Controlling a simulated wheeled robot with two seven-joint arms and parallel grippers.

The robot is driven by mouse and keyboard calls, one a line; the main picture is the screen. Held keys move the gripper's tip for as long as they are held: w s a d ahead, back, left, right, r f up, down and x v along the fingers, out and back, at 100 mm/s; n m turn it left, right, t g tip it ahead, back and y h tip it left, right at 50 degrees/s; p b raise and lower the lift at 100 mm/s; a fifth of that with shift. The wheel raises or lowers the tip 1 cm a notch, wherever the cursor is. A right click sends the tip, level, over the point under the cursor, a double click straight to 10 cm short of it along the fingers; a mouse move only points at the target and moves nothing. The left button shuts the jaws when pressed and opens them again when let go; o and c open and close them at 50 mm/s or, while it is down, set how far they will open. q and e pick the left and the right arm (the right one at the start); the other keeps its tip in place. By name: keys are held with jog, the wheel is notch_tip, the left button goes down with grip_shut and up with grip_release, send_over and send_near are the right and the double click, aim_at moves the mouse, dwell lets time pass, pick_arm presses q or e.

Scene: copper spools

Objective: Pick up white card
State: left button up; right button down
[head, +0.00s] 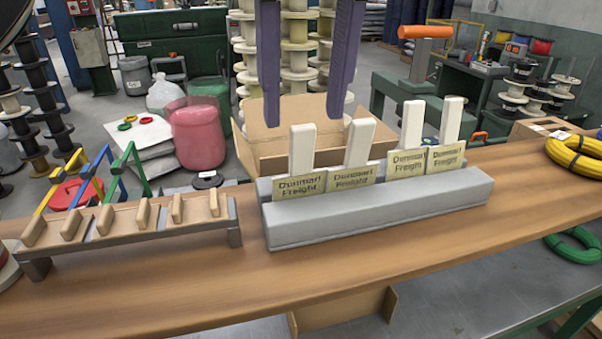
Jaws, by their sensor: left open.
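Several white cards stand upright in a long grey slotted holder (375,212) on the wooden bench: one at the left end (302,148), one beside it (359,143), and others farther right (411,124) (451,119). Tan labels reading "Dunmarl Freight" (299,186) cover their lower parts. My left gripper (304,118) hangs from the top edge with two purple fingers apart and nothing between them. In the picture its fingertips lie on either side of the leftmost card's top; I cannot tell the depth. My right gripper is not in view.
A grey rack with wooden dividers (130,228) stands left on the bench (330,270), with coloured frames (125,172) behind it. A cardboard box (255,143) is behind the holder. Yellow cable coils (578,157) lie at the right end. The bench front is clear.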

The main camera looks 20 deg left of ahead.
aim_at(302, 129)
pick_arm(q)
jog(key=f, duration=0.4)
jog(key=shift+w+a+f, duration=0.25)
jog(key=shift+w+a, duration=0.1)
jog(key=shift+c, duration=0.5)
grip_shut()
